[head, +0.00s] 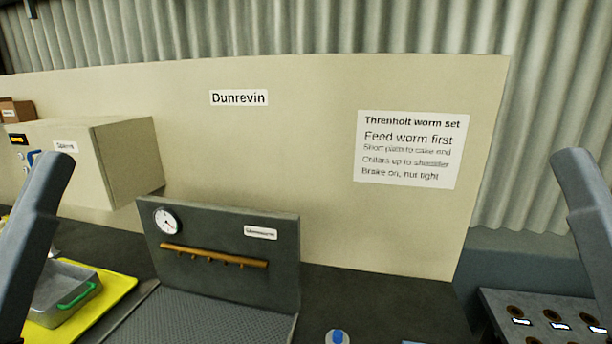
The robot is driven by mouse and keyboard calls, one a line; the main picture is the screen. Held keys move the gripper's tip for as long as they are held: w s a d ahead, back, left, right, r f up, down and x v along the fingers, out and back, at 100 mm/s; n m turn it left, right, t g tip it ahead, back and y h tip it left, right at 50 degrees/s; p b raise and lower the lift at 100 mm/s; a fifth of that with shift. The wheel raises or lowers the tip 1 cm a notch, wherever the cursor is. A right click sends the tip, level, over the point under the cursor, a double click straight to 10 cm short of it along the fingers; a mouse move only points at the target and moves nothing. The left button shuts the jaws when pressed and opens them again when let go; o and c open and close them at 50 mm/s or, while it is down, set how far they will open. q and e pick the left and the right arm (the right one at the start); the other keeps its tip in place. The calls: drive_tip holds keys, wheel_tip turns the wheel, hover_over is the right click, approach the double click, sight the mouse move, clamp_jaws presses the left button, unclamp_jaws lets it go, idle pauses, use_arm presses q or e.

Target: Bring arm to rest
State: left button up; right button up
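Two grey arm links of mine show in the head view, one rising at the left edge and one at the right edge. Neither gripper is in the picture, so I cannot see whether either is open or holding anything. No worm or collar can be made out on the visible part of the bench.
A dark panel (215,275) with a gauge (167,221) and brass bar (213,256) stands mid-bench. At left are a yellow mat (112,285), a grey tray (50,309) and a beige box (128,160). A holed rack (500,305) is at right. Dark bench right of the panel looks mostly clear.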

use_arm(q)
wheel_tip(320, 180, up, 38)
drive_tip(key=n+p, duration=0.3)
drive_tip(key=p, duration=3.5)
drive_tip(key=shift+w+a, duration=0.2)
drive_tip(key=shift+f, duration=0.1)
